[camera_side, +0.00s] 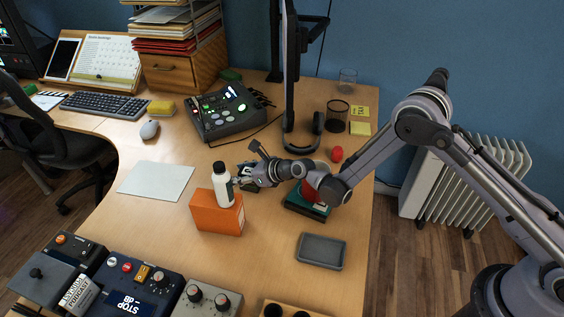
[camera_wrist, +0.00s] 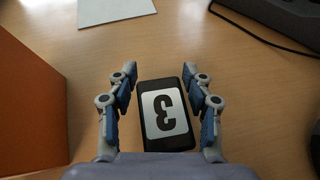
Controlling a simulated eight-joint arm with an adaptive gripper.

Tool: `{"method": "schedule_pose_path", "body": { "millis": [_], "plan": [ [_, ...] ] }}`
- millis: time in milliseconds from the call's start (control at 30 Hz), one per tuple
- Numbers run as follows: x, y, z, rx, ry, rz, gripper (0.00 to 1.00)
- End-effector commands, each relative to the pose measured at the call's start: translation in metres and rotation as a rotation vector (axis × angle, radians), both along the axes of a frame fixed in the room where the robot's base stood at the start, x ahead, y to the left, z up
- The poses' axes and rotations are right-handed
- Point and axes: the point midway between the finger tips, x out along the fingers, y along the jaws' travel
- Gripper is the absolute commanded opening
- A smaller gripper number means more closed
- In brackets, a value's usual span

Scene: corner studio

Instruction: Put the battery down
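My gripper (camera_wrist: 160,74) is open, with one finger on each side of the block. A gap shows at the left finger; the right finger is very close to the block, and I cannot tell if it touches. In the side view my gripper (camera_side: 243,181) is low over the desk, just right of the white bottle (camera_side: 223,190). There the block is mostly hidden by the gripper.
The bottle with a black cap stands at an orange box (camera_side: 212,214), close left of my gripper. A teal book-like item (camera_side: 304,208) is under my wrist. A grey tray (camera_side: 321,251) is nearer. A white sheet (camera_side: 156,181) lies left. A mixer (camera_side: 227,112) stands behind.

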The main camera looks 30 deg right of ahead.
Motion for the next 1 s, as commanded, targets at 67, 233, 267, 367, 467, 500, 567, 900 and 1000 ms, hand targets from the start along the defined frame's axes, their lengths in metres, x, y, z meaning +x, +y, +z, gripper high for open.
{"method": "schedule_pose_path", "body": {
  "millis": [67, 233, 267, 367, 467, 500, 567, 900, 1000],
  "plan": [
    [0.0, 0.0, 0.0, 0.0, 0.0, 0.001, 0.19],
    [0.0, 0.0, 0.0, 0.0, 0.001, 0.001, 0.0],
    [0.0, 0.0, 0.001, 0.0, 0.0, 0.0, 0.0],
    [0.0, 0.0, 0.0, 0.0, 0.0, 0.0, 0.0],
    [0.0, 0.0, 0.001, 0.0, 0.0, 0.0, 0.0],
    [0.0, 0.0, 0.001, 0.0, 0.0, 0.0, 0.0],
    [0.0, 0.0, 0.003, 0.0, 0.0, 0.0, 0.0],
    [0.0, 0.0, 0.039, 0.0, 0.0, -0.001, 0.0],
    [-0.002, -0.022, 0.053, 0.0, 0.001, -0.007, 0.0]
  ]
}}
